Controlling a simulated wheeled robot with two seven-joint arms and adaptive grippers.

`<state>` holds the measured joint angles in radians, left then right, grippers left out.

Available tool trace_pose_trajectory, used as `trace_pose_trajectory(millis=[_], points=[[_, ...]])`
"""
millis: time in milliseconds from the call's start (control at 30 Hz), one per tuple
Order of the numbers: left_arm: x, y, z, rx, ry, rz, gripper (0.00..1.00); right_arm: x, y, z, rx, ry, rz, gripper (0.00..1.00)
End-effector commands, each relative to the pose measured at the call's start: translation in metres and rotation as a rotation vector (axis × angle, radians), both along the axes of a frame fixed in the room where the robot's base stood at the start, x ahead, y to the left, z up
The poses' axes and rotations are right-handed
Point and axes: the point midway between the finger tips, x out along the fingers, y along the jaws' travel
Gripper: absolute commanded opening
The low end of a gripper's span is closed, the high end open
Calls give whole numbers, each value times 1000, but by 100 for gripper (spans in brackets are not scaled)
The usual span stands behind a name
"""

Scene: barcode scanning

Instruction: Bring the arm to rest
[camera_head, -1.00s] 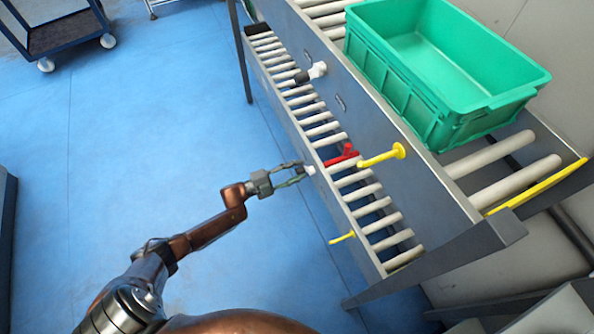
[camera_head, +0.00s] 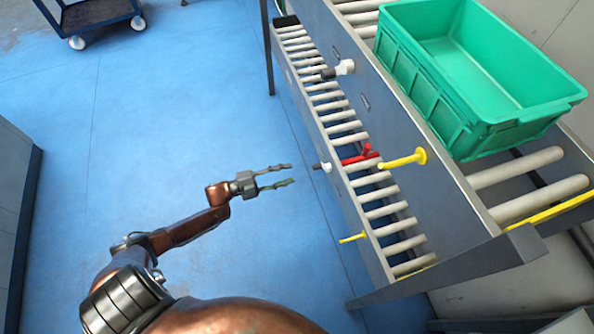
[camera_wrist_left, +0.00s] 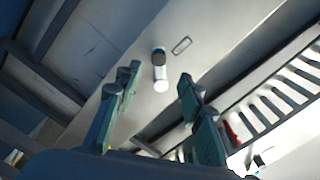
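My left gripper (camera_head: 291,174) is open and empty over the blue floor, to the left of the conveyor and apart from it. In the left wrist view its two green-grey fingers (camera_wrist_left: 158,85) stand apart with nothing between them. A small black-and-white piece (camera_head: 324,166) sits at the conveyor's near side rail, a short way right of the fingertips. One such piece (camera_wrist_left: 160,70) shows beyond the fingers in the left wrist view; I cannot tell which. My right gripper is not in view.
The grey roller conveyor (camera_head: 365,104) runs along the right and carries a green crate (camera_head: 445,115) on its upper level. A red handle (camera_head: 360,157) and yellow pegs (camera_head: 402,161) stick out from it. A blue cart (camera_head: 100,12) stands far left. The floor around my left arm is clear.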

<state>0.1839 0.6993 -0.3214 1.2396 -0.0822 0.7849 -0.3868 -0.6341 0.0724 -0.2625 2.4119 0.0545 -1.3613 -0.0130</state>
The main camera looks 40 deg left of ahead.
Motion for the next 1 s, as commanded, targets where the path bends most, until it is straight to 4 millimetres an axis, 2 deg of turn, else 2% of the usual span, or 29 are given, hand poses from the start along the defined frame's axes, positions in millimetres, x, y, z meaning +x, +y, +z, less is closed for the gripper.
trace_pose_trajectory(millis=[167,733,867,1000], points=[[-7,5,1,-1,-2,-1,36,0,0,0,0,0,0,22],[-8,4,-1,-2,5,3,36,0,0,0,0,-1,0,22],[-18,-6,-20,-29,77,51,36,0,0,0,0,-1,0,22],[-46,-29,-62,-89,266,179,36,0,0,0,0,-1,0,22]])
